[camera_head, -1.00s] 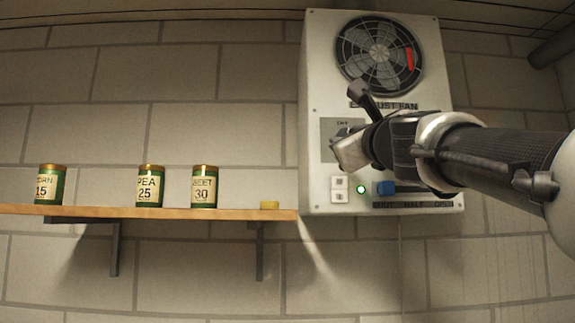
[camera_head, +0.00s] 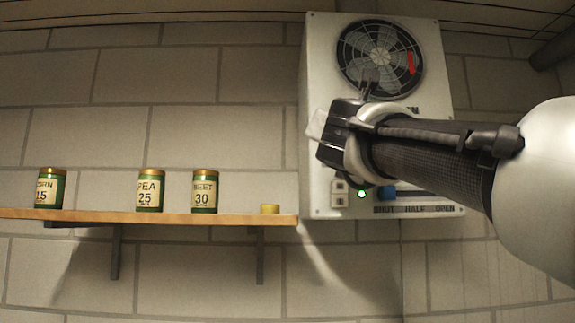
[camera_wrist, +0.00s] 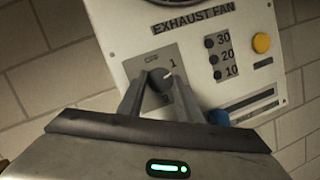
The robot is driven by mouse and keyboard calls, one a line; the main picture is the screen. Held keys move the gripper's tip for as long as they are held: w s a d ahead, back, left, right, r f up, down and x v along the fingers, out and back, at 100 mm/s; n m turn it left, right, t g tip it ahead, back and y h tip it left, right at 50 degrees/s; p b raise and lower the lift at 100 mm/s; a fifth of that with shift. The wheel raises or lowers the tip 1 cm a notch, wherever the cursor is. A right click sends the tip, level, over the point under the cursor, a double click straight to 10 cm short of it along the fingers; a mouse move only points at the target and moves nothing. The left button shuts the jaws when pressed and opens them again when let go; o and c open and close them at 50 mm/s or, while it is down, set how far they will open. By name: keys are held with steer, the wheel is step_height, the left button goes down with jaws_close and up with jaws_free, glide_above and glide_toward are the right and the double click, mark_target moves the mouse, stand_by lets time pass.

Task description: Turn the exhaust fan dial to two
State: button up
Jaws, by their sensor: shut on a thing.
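The exhaust fan dial (camera_wrist: 160,79) is a dark round knob on a grey plate (camera_wrist: 185,92) of the white fan panel. Its light pointer mark faces up and right, near the printed 1. A small OFF label sits above it; the lower number is partly hidden by a finger. My gripper (camera_wrist: 157,82) is shut on the dial, with one finger on each side. In the head view my gripper (camera_head: 322,130) is in front of the panel (camera_head: 320,60), and my arm hides the dial there.
A fan (camera_head: 380,58) with a red strip sits above. A blue slider knob (camera_wrist: 218,117), a yellow button (camera_wrist: 262,43) and a green light (camera_head: 361,194) are on the panel. At left, a wooden shelf (camera_head: 90,215) holds several tins and a small yellow piece (camera_head: 270,209).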

steer(key=shift+a+r+m+g+h+p, duration=0.1)
steer(key=shift+m+g+h+p, duration=0.35)
steer(key=shift+m, duration=1.25)
steer(key=shift+d+r+m+g+h+p, duration=0.1)
steer(key=shift+m+g+p, duration=0.35)
steer(key=shift+m, duration=1.25)
steer(key=shift+a+r+m+g+h+p, duration=0.2)
steer(key=shift+m+g, duration=0.5)
steer(key=shift+m, duration=1)
steer(key=shift+d+f, duration=0.1)
steer(key=shift+f, duration=0.05)
steer(key=o, duration=1)
steer(key=shift+o, duration=0.2)
steer(key=shift+s, duration=0.1)
